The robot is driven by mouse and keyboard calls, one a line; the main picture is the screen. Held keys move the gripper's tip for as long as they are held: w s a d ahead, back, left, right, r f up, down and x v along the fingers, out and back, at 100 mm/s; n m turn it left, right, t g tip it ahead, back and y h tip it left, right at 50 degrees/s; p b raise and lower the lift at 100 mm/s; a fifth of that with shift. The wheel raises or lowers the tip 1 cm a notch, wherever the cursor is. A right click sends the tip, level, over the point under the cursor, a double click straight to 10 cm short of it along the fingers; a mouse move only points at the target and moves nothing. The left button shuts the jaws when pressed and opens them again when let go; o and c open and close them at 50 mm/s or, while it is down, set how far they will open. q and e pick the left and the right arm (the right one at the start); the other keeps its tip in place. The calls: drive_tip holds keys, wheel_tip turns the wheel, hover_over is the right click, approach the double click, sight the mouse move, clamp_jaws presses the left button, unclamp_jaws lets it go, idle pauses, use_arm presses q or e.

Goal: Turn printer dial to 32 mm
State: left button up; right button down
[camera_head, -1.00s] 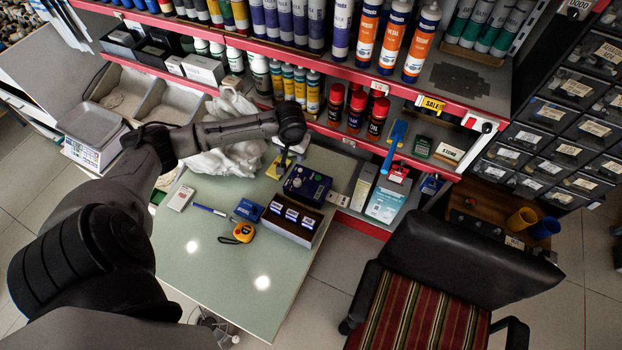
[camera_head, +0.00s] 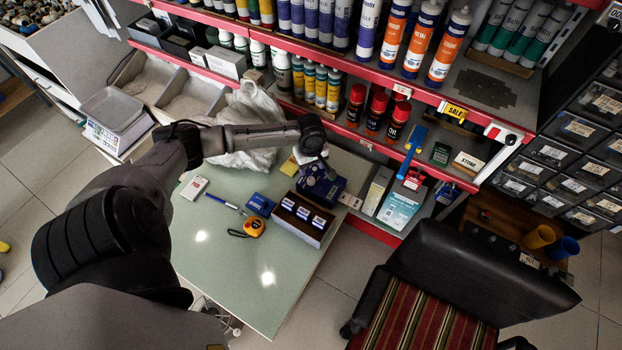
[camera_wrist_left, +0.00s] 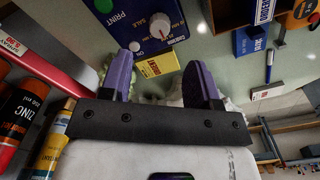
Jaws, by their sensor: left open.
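The blue printer (camera_head: 333,191) stands at the back of the pale green table, partly hidden by my left gripper (camera_head: 318,172). In the left wrist view the printer (camera_wrist_left: 128,22) shows a pale round dial (camera_wrist_left: 160,27) with printed marks around it, a green button (camera_wrist_left: 103,5) and a white button by "ON". The dial's setting is too small to read. My left gripper (camera_wrist_left: 163,65) is open, its two purple fingers pointing toward the printer face. The dial appears between the fingertips in the picture, apart from both. My right gripper is not in view.
A dark tray (camera_head: 301,222) with small blue-and-white boxes lies in front of the printer. A tape measure (camera_head: 253,227), a blue box (camera_head: 261,205) and a pen (camera_head: 222,202) lie nearby. Shelves with bottles stand behind; a chair (camera_head: 450,290) is at right. The table front is clear.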

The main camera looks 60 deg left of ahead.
sight(311, 179)
use_arm(q)
wheel_tip(311, 179, down, 8)
drive_tip(key=shift+b, duration=0.7)
drive_tip(key=shift+c, duration=0.2)
